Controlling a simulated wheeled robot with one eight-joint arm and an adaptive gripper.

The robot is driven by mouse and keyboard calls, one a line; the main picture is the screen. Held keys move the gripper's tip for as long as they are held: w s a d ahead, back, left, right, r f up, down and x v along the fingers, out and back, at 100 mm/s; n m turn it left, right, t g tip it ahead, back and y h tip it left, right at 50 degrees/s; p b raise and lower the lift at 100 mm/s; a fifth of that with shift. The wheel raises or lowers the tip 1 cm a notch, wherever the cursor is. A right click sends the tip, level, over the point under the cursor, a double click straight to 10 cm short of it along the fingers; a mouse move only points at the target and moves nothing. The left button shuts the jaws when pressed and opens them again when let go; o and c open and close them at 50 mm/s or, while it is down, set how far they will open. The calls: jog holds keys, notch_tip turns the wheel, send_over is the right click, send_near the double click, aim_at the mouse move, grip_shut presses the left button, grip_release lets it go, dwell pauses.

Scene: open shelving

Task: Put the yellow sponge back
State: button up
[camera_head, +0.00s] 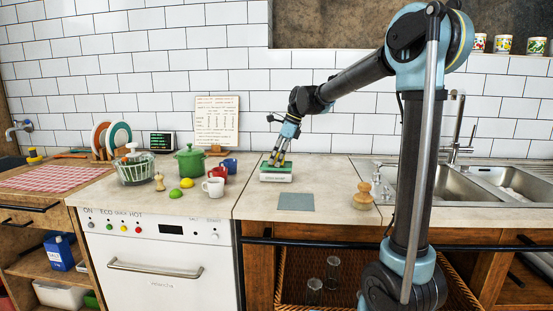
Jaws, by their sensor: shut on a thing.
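My gripper (278,160) points down at a small green thing (270,165) on top of a white block-like holder or box (276,178) on the middle counter. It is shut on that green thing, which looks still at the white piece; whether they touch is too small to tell. No yellow shows on it, so I cannot tell if it is the sponge.
A grey-blue mat (295,202) lies in front of the white piece. A wooden brush (362,198) and a soap dispenser (377,180) stand by the sink (455,185).

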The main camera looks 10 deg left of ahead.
jog(key=shift+f, duration=0.2)
jog(key=o, duration=1.3)
jog(key=shift+r, duration=0.55)
jog(key=v, duration=1.1)
jog(key=shift+d+r, duration=0.15)
jog(key=shift+r, duration=0.25)
